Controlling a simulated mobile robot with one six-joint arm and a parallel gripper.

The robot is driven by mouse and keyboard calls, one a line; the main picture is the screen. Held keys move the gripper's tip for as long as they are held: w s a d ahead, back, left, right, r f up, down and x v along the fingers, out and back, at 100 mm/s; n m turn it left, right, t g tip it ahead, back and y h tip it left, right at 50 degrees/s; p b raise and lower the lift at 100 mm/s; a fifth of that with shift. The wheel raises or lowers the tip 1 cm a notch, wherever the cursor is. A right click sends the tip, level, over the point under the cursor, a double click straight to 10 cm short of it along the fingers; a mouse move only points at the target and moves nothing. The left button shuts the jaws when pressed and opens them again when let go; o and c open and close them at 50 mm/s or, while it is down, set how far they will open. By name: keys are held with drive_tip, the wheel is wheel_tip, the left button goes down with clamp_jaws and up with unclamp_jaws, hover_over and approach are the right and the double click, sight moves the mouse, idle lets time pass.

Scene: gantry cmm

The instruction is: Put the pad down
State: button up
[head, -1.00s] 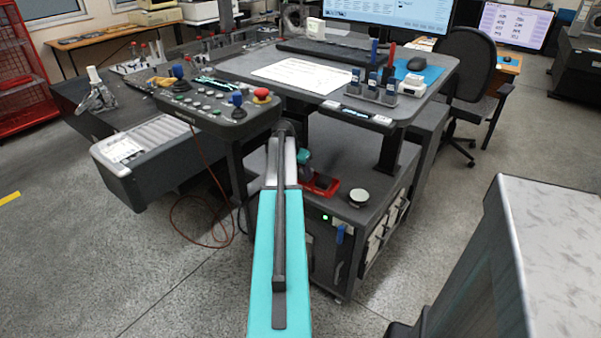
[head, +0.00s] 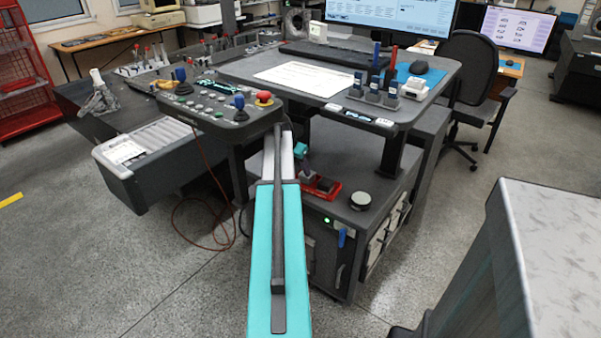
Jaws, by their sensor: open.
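My arm reaches forward over the low dark cabinet, and my gripper (head: 306,170) is at its far end, small and partly hidden behind the arm. It is open, beside and just above a red holder (head: 330,194) with dark blocks in it. Whether it touches the holder I cannot tell. I cannot tell for sure which thing is the pad.
The cabinet top (head: 350,160) has bare room behind the disc. The desk (head: 335,75) overhangs it, with a support post (head: 391,153) on the right. A control panel (head: 222,110) stands left of the arm. A grey block (head: 510,270) stands front right.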

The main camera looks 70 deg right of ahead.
drive_tip(key=w+a, duration=0.3)
drive_tip(key=a, duration=0.8)
drive_tip(key=shift+b, duration=0.3)
drive_tip(key=shift+s+f, duration=0.1)
drive_tip(key=shift+s, duration=0.05)
idle(0.4)
